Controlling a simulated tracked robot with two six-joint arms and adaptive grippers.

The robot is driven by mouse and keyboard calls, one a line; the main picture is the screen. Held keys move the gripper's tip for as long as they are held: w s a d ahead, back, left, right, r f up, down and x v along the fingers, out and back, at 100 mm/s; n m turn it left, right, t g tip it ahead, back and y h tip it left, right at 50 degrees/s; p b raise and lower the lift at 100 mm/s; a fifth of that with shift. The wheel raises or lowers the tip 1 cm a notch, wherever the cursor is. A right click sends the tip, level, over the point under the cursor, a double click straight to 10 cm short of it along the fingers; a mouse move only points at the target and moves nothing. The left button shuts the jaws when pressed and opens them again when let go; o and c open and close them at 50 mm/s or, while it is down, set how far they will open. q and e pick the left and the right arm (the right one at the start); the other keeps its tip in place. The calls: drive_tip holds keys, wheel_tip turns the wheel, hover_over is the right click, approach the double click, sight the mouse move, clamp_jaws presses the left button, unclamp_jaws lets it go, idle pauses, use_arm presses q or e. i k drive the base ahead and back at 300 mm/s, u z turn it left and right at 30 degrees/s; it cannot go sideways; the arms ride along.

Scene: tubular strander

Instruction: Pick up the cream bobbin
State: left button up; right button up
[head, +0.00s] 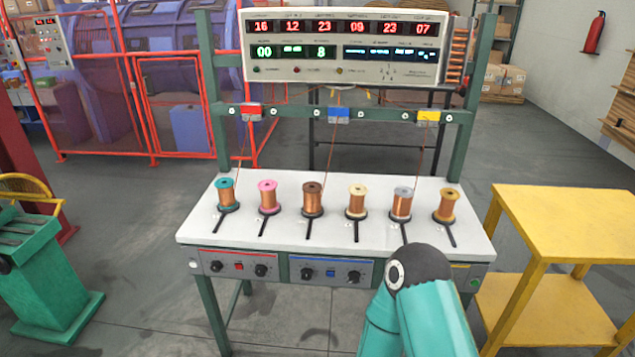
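The cream bobbin (357,202) stands upright on the white bench top (290,188). It has cream flanges and is wound with copper wire. It stands between the brown bobbin (312,201) and the grey bobbin (402,205), apart from both. A dark bar lies on the bench in front of it. Neither of my grippers shows in the head view. Part of my teal arm with a dark joint reaches up at the lower right, in front of the bench's front edge.
The teal (227,196), pink (268,198) and orange (446,206) bobbins share the row. Wires run from the green frame (460,140) down to some bobbins. A display panel (340,47) hangs above. A yellow table (570,225) stands to the right.

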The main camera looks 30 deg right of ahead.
sight(359, 192)
drive_tip(key=z, duration=1.2)
drive_tip(key=i, duration=0.15)
drive_tip(key=u, duration=2.9)
drive_tip(key=k, duration=0.85)
drive_tip(key=z, duration=0.3)
drive_tip(key=k, duration=0.25)
drive_tip(key=z, duration=3.45)
drive_tip(key=k, duration=0.1)
drive_tip(key=u, duration=1.95)
drive_tip(key=i, duration=0.25)
drive_tip(key=u, duration=0.05)
